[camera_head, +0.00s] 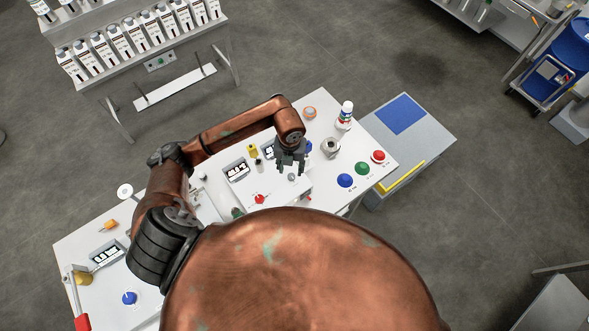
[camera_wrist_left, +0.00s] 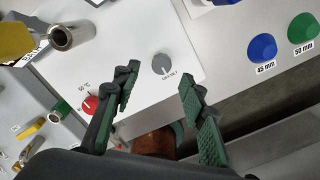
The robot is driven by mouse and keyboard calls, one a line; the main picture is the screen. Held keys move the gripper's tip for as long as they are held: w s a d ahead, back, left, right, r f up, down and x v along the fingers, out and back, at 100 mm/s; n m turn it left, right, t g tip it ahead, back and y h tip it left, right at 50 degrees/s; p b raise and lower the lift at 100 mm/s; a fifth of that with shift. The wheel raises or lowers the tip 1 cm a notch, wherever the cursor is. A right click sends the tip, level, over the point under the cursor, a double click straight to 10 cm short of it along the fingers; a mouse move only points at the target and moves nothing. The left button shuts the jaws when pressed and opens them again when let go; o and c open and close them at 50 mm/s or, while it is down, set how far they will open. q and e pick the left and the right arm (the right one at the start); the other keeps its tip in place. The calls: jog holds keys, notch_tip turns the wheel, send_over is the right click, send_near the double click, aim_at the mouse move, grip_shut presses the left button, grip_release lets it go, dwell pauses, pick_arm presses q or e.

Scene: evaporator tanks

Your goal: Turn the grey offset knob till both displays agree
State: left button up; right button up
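The grey offset knob (camera_wrist_left: 161,64) sits on a white panel, with small lettering beside it. In the head view the knob (camera_head: 291,177) is just beyond my left fingertips. My left gripper (camera_head: 290,167) hangs over the panel, open and empty. In the left wrist view its two dark green fingers (camera_wrist_left: 158,88) are spread, with the knob ahead of the gap and no visible contact. One display (camera_head: 236,170) shows digits too small to read surely. A second display (camera_head: 268,150) is partly hidden by my left arm. My right gripper is not in view.
A red knob (camera_wrist_left: 90,104) marked 50 °C is on the same panel. Blue (camera_head: 345,181), green (camera_head: 362,168) and red (camera_head: 378,156) domes stand to the right. A white bottle (camera_head: 345,114) and a metal cylinder (camera_head: 331,147) are behind them.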

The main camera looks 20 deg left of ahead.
aim_at(291, 176)
pick_arm(q)
notch_tip(291, 176, down, 4)
jog(key=shift+w+d+r+p, duration=0.1)
jog(key=shift+r+p, duration=0.05)
jog(key=shift+p, duration=0.25)
jog(key=shift+f, duration=0.5)
jog(key=c, duration=0.3)
grip_shut()
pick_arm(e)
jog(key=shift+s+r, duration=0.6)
